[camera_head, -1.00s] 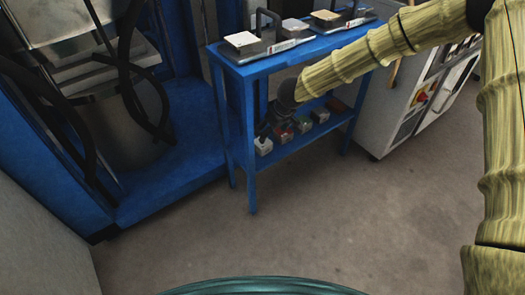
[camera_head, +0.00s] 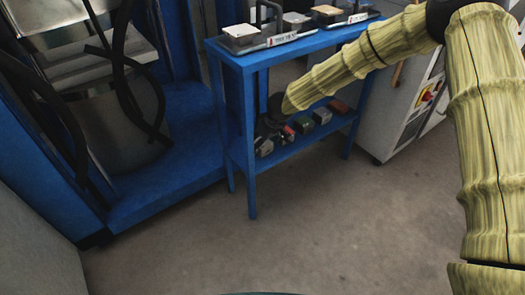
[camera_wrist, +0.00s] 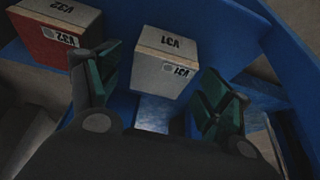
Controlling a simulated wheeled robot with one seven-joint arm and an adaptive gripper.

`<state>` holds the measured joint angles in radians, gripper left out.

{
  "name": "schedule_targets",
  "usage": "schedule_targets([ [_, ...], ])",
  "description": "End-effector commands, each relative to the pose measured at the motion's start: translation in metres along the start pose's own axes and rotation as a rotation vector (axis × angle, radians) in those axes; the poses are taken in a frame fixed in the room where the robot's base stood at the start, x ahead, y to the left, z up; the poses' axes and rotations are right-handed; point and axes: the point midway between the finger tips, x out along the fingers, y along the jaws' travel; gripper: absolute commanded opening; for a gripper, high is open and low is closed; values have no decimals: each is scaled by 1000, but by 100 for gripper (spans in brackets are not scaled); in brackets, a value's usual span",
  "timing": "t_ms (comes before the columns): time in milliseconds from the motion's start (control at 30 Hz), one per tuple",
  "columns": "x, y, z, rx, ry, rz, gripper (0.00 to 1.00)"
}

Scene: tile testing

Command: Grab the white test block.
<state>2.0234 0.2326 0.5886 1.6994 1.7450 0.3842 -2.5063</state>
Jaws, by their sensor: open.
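The white test block (camera_wrist: 165,62), marked V31, lies on the blue lower shelf. In the head view it is the pale block (camera_head: 264,147) at the near left end of the shelf's row. My gripper (camera_wrist: 163,88) is open, with one dark green finger on each side of the block in the wrist view. Gaps show between block and fingers, and nothing is held. How far the fingertips reach along the block is unclear.
A red block with a white top (camera_wrist: 60,32), marked V32, is left of the white block. Green and other blocks (camera_head: 303,125) continue along the shelf. The blue table top (camera_head: 262,58) is above my gripper, with trays on it. A table leg (camera_head: 250,150) stands nearby.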

Motion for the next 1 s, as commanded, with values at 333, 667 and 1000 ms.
schedule_targets([
  [333, 15, 0, 0, 0, 0, 0, 79],
  [667, 15, 0, 0, 0, 0, 0, 42],
  [1000, 15, 0, 0, -1, 1, 0, 17],
])
